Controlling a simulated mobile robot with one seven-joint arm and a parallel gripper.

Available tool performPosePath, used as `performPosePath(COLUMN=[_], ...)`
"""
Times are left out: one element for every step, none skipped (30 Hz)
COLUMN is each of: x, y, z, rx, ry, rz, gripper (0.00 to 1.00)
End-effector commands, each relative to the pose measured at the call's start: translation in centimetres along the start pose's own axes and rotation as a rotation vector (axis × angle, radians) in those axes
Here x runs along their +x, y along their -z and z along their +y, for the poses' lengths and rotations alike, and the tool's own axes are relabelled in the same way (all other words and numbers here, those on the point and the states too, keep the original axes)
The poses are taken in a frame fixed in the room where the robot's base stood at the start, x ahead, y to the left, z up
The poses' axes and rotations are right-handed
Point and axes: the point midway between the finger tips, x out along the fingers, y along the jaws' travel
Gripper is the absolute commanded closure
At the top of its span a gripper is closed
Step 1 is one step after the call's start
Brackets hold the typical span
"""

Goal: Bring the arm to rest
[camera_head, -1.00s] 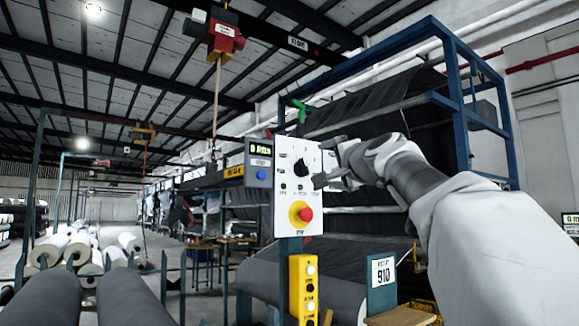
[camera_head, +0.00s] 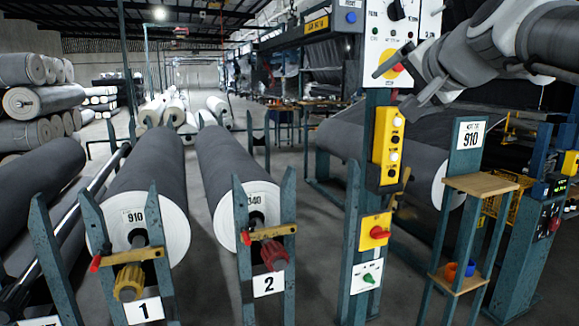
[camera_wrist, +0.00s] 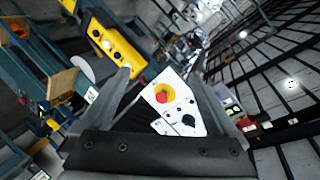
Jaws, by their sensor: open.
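My gripper (camera_head: 393,90) is at the upper right of the head view, open and empty. Its fingers overlap the lower part of the white control panel (camera_head: 427,25) in the picture; I cannot tell whether they touch it. The panel carries a black knob (camera_head: 397,10) and a red button on a yellow base, partly hidden by a finger. In the wrist view, the panel (camera_wrist: 184,104) shows between the two dark fingers, with its red button (camera_wrist: 162,97) and knob. My pale arm runs off the right edge of the head view.
Two grey rolls (camera_head: 150,165) (camera_head: 230,160) lie on stands marked 1 and 2. A yellow button box (camera_head: 387,147) and a yellow-red switch (camera_head: 375,231) sit on the panel's post. A wooden shelf (camera_head: 482,184) stands right. Several rolls are stacked left.

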Motion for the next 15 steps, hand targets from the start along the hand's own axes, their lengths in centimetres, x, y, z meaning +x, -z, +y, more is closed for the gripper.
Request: performPosePath(x=[-0.7,-1.1,-1.7,-2.2,-2.7,-3.5,-4.0,-4.7,-5.5,-6.2,-6.9,-7.8,-8.4,-9.1,-9.9], y=[-3.0,-4.7,-6.9,-8.5,-10.1,-12.3,-13.9,-15.4,-17.4,-18.8,-20.1,-21.7,-22.8,-23.9,-25.2], z=[1.5,2.5,3.8,4.8,6.0,7.5,8.7,9.9,11.5,12.7,13.9,15.5,16.6,17.8,19.2], rx=[-0.055,-0.091,-0.137,-0.174,-0.210,-0.259,-0.297,-0.333,-0.384,-0.420,-0.454,-0.500,-0.533,-0.565,-0.606], ry=[-0.038,-0.062,-0.092,-0.114,-0.137,-0.166,-0.188,-0.210,-0.237,-0.256,-0.275,-0.300,-0.316,-0.332,-0.353], rz=[-0.055,-0.087,-0.130,-0.163,-0.195,-0.240,-0.274,-0.307,-0.350,-0.382,-0.412,-0.452,-0.480,-0.507,-0.542], gripper=[0.05,0.05,0.05,0.05,0.05,0.05,0.05,0.05,0.05,0.05,0.05,0.05,0.05,0.05,0.05])
